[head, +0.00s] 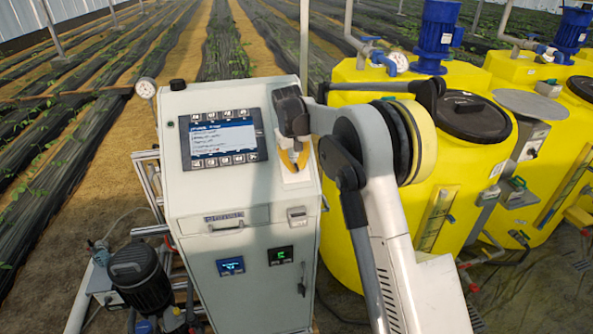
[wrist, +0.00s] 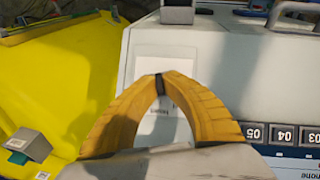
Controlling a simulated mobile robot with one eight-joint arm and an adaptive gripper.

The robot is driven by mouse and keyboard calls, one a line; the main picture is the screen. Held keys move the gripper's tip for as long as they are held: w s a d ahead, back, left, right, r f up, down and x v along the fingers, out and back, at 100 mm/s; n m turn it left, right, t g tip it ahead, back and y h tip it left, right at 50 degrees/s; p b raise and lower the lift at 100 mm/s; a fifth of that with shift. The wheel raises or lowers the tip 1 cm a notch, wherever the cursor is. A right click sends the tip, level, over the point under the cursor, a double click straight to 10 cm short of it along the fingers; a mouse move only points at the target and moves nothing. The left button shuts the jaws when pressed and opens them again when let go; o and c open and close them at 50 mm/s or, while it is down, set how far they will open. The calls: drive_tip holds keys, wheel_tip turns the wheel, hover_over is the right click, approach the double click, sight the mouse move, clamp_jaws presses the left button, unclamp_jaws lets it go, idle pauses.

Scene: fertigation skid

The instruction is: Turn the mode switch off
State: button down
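My gripper (head: 293,168) is at the right of the display on the front of the pale control cabinet (head: 190,190). In the wrist view its two yellow fingers (wrist: 160,84) arch together and their tips meet at a small dark piece. I cannot tell whether that piece is the fingertip pads or a switch knob between them. Behind the tips is a white plate (wrist: 166,64) with small lettering partly hidden by the fingers. The mode switch itself is not clearly visible, nor is its position.
The display (head: 222,138) has button rows above and below it. Below are a drawer handle (head: 226,224), a grey latch (head: 297,213) and two small meters (head: 280,256). Yellow tanks (head: 380,215) stand close on the right. A dark pump (head: 138,275) sits at lower left.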

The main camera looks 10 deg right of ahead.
drive_tip(key=n+h+b, duration=0.1)
drive_tip(key=n, duration=0.1)
drive_tip(key=n+t+h+b, duration=0.1)
drive_tip(key=n+b, duration=0.1)
drive_tip(key=n, duration=0.1)
drive_tip(key=shift+a+f+h, duration=0.1)
drive_tip(key=shift+h, duration=0.3)
idle(0.4)
drive_tip(key=c, duration=1.6)
unclamp_jaws()
drive_tip(key=shift+o, duration=0.2)
drive_tip(key=v, duration=1.2)
drive_tip(key=shift+s, duration=0.25)
drive_tip(key=shift+a, duration=0.1)
